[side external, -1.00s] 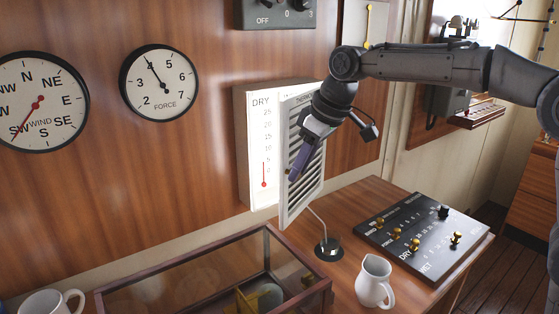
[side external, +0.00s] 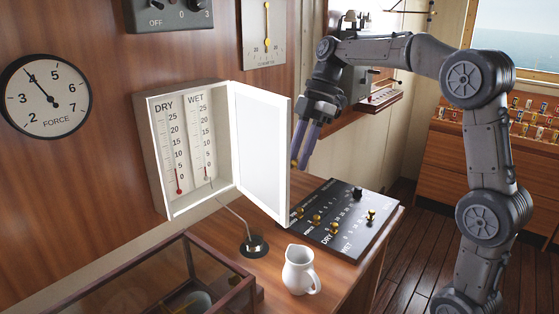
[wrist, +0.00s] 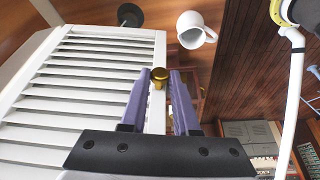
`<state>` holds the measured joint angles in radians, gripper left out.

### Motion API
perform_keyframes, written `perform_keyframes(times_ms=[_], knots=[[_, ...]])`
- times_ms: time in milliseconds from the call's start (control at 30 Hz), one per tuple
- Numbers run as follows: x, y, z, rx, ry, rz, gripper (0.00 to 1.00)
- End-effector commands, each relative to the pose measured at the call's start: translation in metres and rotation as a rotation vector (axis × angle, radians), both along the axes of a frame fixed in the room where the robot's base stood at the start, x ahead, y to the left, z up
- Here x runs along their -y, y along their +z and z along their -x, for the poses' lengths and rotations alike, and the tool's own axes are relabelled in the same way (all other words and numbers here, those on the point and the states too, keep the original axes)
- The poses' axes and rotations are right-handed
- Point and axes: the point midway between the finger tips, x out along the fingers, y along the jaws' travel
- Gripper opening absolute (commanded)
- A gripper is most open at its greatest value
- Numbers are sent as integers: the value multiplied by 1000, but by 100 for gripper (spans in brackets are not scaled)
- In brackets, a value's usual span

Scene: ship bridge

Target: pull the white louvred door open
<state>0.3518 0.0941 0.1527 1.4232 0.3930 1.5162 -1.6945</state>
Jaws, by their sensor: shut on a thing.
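The white louvred door (side external: 262,150) stands swung out from the thermometer box (side external: 153,160), its plain inner face showing in the side view. Its louvred face (wrist: 85,83) fills the left of the wrist view. A brass knob (wrist: 159,73) sits at the door's free edge. My gripper (side external: 301,162) is at that edge, on the outer side, pointing down. In the wrist view its purple fingers (wrist: 160,82) are shut on the knob, one on each side. The DRY and WET scales inside the box are both uncovered.
Below the door, a black panel (side external: 345,228) with brass knobs, a white jug (side external: 299,270) and a thin stand with a black base (side external: 254,246) are on the wooden desk. A glass-topped case (side external: 165,270) is at the front left. A wind-force dial (side external: 45,95) hangs left.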

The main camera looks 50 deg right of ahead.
Motion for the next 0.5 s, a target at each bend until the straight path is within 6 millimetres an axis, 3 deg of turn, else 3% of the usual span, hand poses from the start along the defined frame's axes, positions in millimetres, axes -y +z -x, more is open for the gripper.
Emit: perform_keyframes(times_ms=[200,500], knots=[[28,2,0,5,125,2,0],[44,2,-1,6,213,2,0]])
